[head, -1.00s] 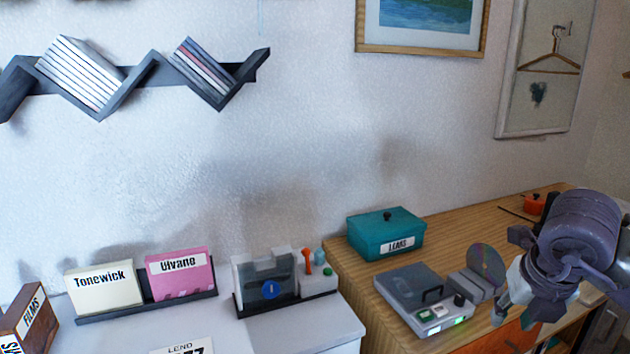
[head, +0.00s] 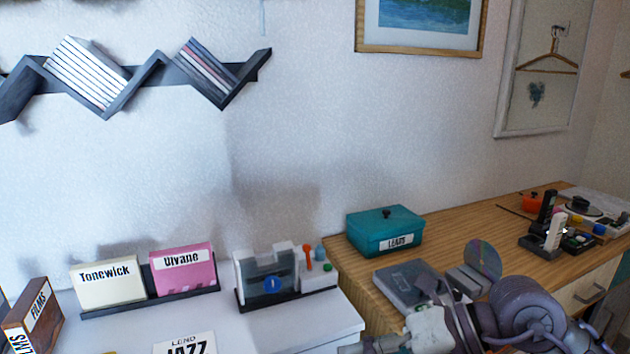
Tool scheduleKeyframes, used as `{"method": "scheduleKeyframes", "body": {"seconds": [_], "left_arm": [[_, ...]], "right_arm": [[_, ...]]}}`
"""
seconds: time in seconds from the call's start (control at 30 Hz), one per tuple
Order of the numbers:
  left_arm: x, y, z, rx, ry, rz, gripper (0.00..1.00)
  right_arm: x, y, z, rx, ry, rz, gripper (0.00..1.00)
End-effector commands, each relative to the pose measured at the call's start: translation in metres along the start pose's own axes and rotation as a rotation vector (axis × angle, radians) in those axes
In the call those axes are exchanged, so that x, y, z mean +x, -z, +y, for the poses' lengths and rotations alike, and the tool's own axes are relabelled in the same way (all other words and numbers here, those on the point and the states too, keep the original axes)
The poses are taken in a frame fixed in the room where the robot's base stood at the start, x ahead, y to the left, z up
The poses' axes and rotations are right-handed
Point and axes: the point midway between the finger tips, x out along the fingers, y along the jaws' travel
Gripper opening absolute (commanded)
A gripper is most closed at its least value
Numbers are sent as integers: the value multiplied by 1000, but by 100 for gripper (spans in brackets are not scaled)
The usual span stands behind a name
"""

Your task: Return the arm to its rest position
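My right arm is low at the bottom right of the head view. Its gripper (head: 440,318) is in front of the grey disc player (head: 405,280) and hides the player's front part. Its fingers are partly cut off and overlapped by the arm, so I cannot tell whether they are open or shut. A shiny disc (head: 484,260) stands upright in a small grey holder (head: 463,281) just behind the arm. My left gripper is not in the view.
A teal lidded box (head: 385,236) stands on the wooden desk (head: 455,240). The white surface at left bears a Tonewick card (head: 107,283), a pink Ulvane card (head: 183,270) and a clear case (head: 265,272). A zigzag shelf (head: 150,75) hangs above. Several small items sit at the desk's far right.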

Motion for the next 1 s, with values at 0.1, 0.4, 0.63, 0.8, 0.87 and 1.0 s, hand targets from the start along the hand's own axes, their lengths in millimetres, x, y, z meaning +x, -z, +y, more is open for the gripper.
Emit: {"method": "scheduleKeyframes", "body": {"seconds": [0.1, 0.4, 0.63, 0.8, 0.87, 1.0], "left_arm": [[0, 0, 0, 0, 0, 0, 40], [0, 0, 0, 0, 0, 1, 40], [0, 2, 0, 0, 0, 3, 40], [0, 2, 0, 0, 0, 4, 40], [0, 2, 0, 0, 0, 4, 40], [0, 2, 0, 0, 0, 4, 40]], "right_arm": [[10, 8, 63, 94, -424, -62, 35], [-69, -59, 68, 683, -1154, -584, 35], [-89, -58, -91, 1386, -1169, -1120, 35], [-64, 13, -196, 1864, -897, -1384, 35], [-52, 46, -221, 2009, -770, -1440, 35], [-30, 115, -255, 2264, -490, -1501, 35]]}}
